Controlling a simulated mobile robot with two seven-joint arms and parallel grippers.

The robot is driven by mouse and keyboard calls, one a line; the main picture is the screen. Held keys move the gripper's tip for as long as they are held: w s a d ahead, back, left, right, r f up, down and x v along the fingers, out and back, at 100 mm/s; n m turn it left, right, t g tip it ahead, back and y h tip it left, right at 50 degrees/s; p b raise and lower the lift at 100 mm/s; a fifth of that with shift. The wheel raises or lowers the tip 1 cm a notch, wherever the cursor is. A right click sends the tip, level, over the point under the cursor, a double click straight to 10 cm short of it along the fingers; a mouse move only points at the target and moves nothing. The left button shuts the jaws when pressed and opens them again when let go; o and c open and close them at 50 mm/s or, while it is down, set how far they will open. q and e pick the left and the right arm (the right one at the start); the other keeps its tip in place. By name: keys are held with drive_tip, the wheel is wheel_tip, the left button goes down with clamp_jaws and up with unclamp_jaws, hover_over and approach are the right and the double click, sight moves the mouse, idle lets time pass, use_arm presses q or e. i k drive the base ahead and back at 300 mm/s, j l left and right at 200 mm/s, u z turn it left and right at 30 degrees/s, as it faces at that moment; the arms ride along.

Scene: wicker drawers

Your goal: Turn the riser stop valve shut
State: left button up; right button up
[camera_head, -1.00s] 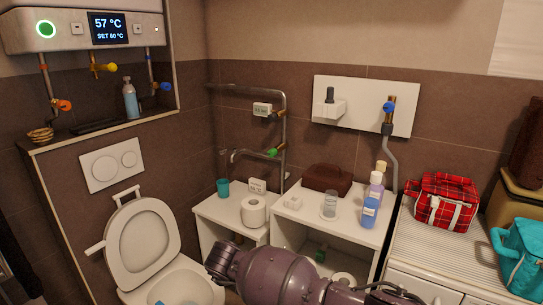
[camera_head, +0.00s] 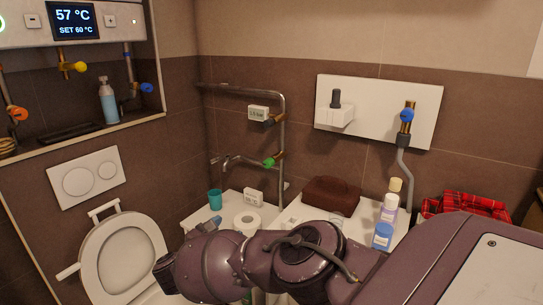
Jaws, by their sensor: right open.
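A grey riser pipe (camera_head: 283,150) stands against the tiled wall behind the low shelf. I cannot read which is the riser stop valve. My right arm reaches in from the right, below and in front of the pipe. My left gripper is out of view.
The white shelf holds a teal cup (camera_head: 215,199), a paper roll (camera_head: 247,221), a brown case (camera_head: 332,191) and bottles (camera_head: 389,208). A toilet (camera_head: 122,250) stands at left. Other valves are a blue one (camera_head: 407,115) at right and several under the boiler (camera_head: 75,22).

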sight(270, 162)
drive_tip(key=i+l, duration=0.15)
drive_tip(key=i, duration=0.35)
drive_tip(key=i+l, duration=0.15)
drive_tip(key=i, duration=0.3)
